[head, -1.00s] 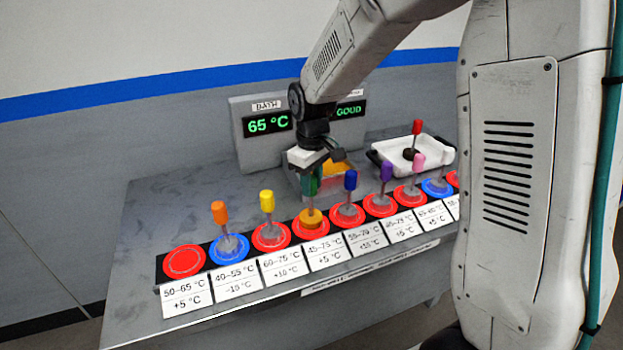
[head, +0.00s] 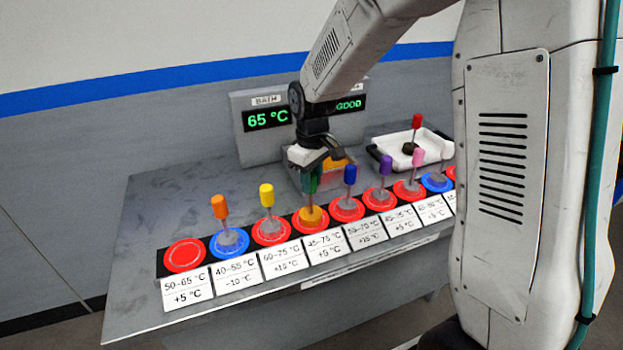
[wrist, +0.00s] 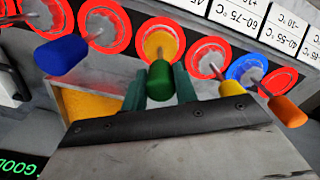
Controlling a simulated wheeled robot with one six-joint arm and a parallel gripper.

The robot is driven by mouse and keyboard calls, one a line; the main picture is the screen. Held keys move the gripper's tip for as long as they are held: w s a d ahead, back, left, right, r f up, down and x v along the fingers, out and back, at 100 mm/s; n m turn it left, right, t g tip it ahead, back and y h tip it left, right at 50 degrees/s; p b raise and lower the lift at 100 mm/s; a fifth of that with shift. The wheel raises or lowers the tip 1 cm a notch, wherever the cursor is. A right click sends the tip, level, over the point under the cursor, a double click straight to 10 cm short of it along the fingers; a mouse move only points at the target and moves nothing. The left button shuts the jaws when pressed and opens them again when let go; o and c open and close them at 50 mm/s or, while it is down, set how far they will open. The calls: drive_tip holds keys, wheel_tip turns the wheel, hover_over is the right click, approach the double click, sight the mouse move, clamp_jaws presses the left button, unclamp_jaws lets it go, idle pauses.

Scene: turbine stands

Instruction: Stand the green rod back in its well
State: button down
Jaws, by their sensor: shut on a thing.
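The green rod (wrist: 160,82) has a dark green handle and a thin grey shaft. My gripper (wrist: 158,76) is shut on its handle, one finger on each side. In the head view, the rod's handle (head: 312,180) is partly hidden by my gripper (head: 313,172). The rod looks upright above the red-ringed well (head: 296,221) labelled 45–75 °C, +5 °C. That well has an orange-yellow centre (head: 312,216), where the wrist view shows the shaft's lower end meeting it. I cannot tell whether the rod is fully seated.
An orange rod (head: 219,207) and a yellow rod (head: 266,195) stand to the left; blue (head: 350,174), purple (head: 385,165) and pink (head: 418,157) ones to the right. The far-left well (head: 185,254) is empty. Behind are a white tray (head: 380,160) with a red-topped rod and a 65 °C display (head: 266,119).

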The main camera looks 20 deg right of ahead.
drive_tip(key=shift+s+f, duration=0.25)
drive_tip(key=shift+f, duration=0.2)
drive_tip(key=c, duration=1.1)
unclamp_jaws()
drive_tip(key=shift+w+f, duration=0.1)
drive_tip(key=shift+w, duration=0.05)
drive_tip(key=shift+o, duration=1.2)
drive_tip(key=shift+w+r, duration=0.1)
drive_tip(key=shift+r, duration=0.2)
drive_tip(key=shift+r, duration=3.45)
